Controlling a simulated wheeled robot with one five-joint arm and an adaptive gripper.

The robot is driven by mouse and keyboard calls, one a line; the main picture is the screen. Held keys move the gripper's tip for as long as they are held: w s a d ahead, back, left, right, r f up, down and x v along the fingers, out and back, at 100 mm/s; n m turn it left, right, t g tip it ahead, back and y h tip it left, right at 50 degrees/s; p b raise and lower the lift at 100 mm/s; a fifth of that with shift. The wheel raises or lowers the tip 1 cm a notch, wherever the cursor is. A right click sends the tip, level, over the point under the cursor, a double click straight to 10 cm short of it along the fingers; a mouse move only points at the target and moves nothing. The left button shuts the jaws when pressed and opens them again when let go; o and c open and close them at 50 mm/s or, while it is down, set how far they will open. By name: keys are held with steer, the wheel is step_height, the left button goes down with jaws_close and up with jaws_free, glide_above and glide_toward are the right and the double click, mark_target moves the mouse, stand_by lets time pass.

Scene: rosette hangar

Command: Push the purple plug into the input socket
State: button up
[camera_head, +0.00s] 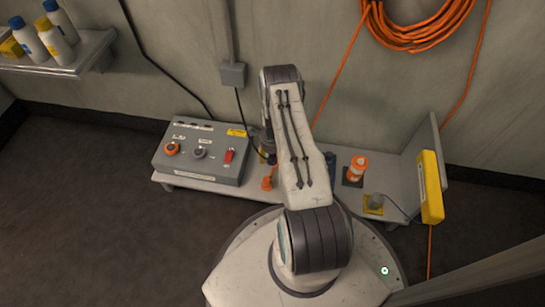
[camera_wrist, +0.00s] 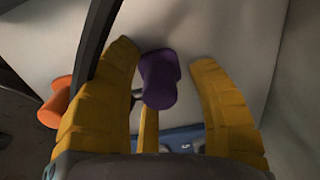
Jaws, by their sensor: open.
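The purple plug (camera_wrist: 158,80) shows in the wrist view between the two yellow fingers of my gripper (camera_wrist: 165,56). The fingers are open, with a gap visible between the plug and the right finger. The plug is closer to the left finger; whether it touches that finger I cannot tell. I cannot make out which fitting is the input socket in either view.
A grey control box (camera_head: 203,152) stands on the bench left of my arm. An orange part (camera_wrist: 58,103) lies left of my gripper.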

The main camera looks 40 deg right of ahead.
stand_by(0.4)
jaws_close()
stand_by(0.4)
steer(key=shift+r, duration=0.2)
steer(key=shift+r+p, duration=1.9)
steer(key=shift+r, duration=0.95)
